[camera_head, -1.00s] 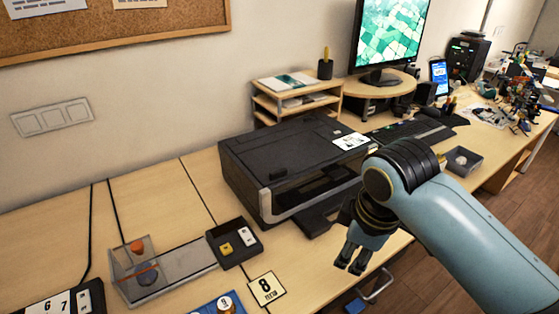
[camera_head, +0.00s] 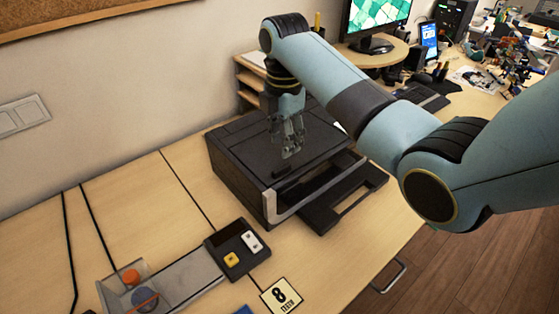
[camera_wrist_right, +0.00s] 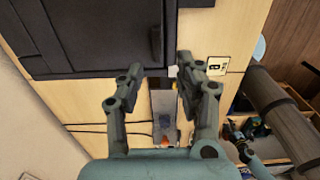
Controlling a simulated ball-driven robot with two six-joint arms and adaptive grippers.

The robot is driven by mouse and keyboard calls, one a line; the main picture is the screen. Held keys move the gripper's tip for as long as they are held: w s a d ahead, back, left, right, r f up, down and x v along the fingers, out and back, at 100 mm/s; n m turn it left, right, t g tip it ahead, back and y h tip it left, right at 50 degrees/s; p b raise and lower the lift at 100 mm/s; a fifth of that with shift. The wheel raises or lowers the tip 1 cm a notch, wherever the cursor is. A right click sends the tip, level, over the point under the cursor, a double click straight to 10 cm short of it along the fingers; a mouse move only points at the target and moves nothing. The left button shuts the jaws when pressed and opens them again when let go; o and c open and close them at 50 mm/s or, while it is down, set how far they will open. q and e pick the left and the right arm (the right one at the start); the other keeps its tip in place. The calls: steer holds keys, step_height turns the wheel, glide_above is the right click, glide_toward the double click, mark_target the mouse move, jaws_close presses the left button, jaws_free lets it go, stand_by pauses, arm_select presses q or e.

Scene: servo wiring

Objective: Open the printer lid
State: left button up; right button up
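The black printer (camera_head: 232,150) stands on the desk with its top lid lying flat and shut. A dark raised grip (camera_head: 285,169) sits near the lid's front edge. My right gripper (camera_head: 290,152) hangs pointing down over the lid, just behind this grip; contact cannot be made out. In the right wrist view, my right gripper (camera_wrist_right: 162,68) has its fingers spread apart with nothing between them. The printer (camera_wrist_right: 85,35) fills the upper left there, with the grip (camera_wrist_right: 156,42) near the gap between the fingertips. My left gripper does not show.
The printer's front tray (camera_head: 345,200) sticks out over the desk. A wooden shelf (camera_head: 247,77) stands close behind.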

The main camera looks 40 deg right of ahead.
mark_target(282, 167)
steer(key=f, duration=0.4)
steer(key=shift+w+a, duration=0.1)
steer(key=shift+w, duration=0.1)
step_height(282, 167, down, 4)
steer(key=shift+f, duration=0.15)
steer(key=shift+c, duration=1.6)
jaws_close()
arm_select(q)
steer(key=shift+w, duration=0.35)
